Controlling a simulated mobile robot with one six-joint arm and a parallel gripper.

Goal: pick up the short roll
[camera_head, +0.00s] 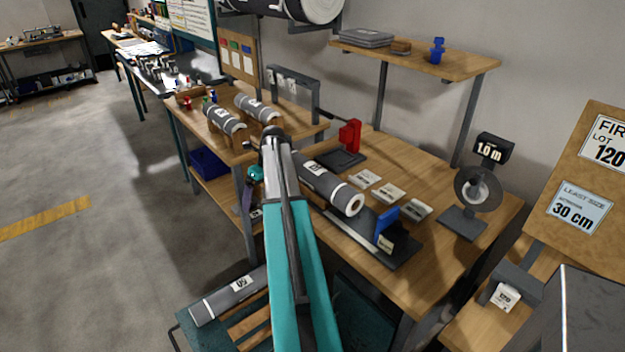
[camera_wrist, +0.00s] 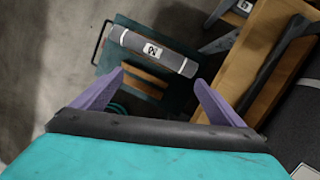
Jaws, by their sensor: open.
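Several grey rolls with white bands and labels are in view; I cannot tell for sure which one is the short roll. One roll (camera_head: 232,293) lies on a low dark cart at the bottom left, and it also shows in the wrist view (camera_wrist: 152,51), beyond my fingertips. Another roll (camera_head: 326,184) lies on the wooden bench. Two shorter-looking rolls, a front one (camera_head: 222,119) and a back one (camera_head: 256,108), rest on wooden supports. My gripper (camera_wrist: 159,77) is open and empty, its purple fingers apart above the cart. My arm hides part of the scene in the head view.
The wooden bench (camera_head: 440,195) carries a red tool (camera_head: 349,136), white cards, a blue-ended fixture (camera_head: 386,220) and a dial stand (camera_head: 476,190). The low cart (camera_wrist: 112,72) has wooden slats. A large roll (camera_head: 290,8) hangs above. The floor at left is clear.

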